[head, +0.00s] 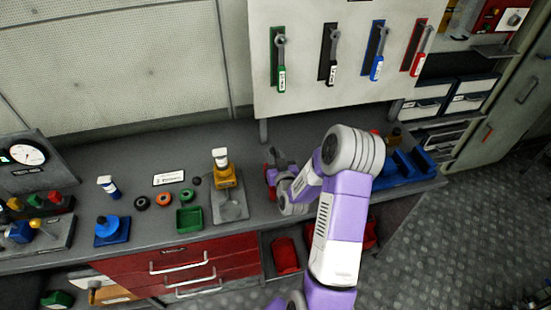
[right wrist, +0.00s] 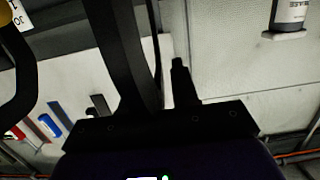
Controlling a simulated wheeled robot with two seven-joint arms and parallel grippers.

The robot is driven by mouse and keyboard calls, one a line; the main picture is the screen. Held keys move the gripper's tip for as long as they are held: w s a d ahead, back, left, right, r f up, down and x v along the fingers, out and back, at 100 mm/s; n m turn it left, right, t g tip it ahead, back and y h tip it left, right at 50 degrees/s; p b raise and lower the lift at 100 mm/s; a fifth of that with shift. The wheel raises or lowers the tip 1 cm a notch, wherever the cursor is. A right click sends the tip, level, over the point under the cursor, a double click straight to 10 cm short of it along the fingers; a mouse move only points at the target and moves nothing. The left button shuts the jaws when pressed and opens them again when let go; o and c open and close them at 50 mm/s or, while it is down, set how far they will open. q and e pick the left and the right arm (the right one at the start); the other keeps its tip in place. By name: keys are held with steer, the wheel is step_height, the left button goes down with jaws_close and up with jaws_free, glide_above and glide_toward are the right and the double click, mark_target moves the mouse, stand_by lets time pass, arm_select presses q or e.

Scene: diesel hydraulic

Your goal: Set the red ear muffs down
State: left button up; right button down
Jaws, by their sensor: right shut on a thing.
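The red ear muffs (head: 270,173) show in the head view as a small red and dark shape at my right gripper, over the bench's right half; much is hidden by the gripper and arm. My right gripper (head: 280,172) is shut on them. In the right wrist view a black band (right wrist: 118,50), which looks like their headband, rises between the fingers. I cannot tell whether the ear muffs touch the bench top. My left gripper is not in view.
On the grey bench (head: 135,240) stand a yellow-brown bottle jack (head: 224,177), a green tray (head: 189,219), a blue block (head: 112,231) and small rings. A blue bin (head: 412,170) sits at the right end. A tool board (head: 310,85) rises behind. Bare bench lies behind the gripper.

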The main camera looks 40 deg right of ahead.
steer(key=shift+f, duration=0.1)
steer(key=shift+f+b, duration=0.1)
steer(key=shift+b, duration=0.2)
steer(key=c, duration=0.8)
jaws_free()
steer(key=shift+c, duration=0.2)
